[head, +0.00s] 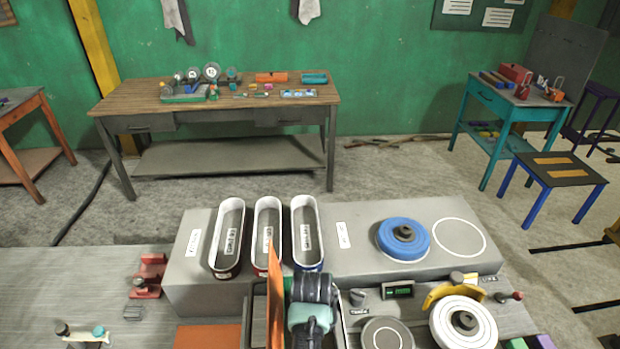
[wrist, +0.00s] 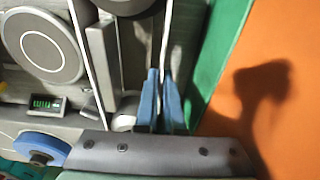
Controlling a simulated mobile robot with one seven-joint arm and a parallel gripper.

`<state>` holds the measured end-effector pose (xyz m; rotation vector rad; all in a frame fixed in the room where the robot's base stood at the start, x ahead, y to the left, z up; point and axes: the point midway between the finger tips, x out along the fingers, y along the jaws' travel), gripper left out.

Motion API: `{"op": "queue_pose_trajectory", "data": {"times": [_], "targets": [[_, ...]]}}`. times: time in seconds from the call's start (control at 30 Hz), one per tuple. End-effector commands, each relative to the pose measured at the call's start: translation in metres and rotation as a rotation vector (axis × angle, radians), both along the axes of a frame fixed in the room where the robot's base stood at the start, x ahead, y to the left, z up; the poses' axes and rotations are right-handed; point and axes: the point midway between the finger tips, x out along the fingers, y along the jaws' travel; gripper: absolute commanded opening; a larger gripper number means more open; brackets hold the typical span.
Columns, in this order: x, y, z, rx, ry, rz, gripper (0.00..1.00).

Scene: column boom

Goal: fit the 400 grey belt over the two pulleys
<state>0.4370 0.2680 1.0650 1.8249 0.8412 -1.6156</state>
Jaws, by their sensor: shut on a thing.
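A blue pulley (head: 389,240) with a dark hub lies flat on the raised grey block; it also shows in the wrist view (wrist: 32,143). A white pulley (head: 446,325) with a dark hub stands nearer, beside a yellow curved guard. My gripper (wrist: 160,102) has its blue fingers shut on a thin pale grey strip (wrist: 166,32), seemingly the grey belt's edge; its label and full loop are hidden. In the head view my gripper's body (head: 312,318) covers the fingertips. It is left of both pulleys, over a narrow tray (head: 344,318).
Three oval white-rimmed holders (head: 213,236) with labels stand left of the blue pulley. An orange panel (head: 275,300) rises close beside my gripper. A grey disc (head: 387,336) and a small green display (head: 402,291) lie to the right. An empty ringed spot (head: 458,238) is clear.

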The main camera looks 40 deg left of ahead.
Motion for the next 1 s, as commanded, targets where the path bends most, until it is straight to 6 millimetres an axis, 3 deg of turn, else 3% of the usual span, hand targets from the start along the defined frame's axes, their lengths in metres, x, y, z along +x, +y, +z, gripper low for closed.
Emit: {"op": "queue_pose_trajectory", "data": {"times": [0.07,0.3,0.5,0.63,1.0], "targets": [[0.0001,0.0001,0.0,0.0,0.0,0.0,0.0],[0.0001,0.0001,0.0001,0.0,0.0,0.0,0.4],[-0.0001,0.0001,0.0001,0.0,0.0,0.0,0.4],[-0.0001,0.0,-0.0001,0.0,0.0,0.0,0.64],[-0.0001,0.0,0.0023,0.0,0.0,0.0,0.65]]}}
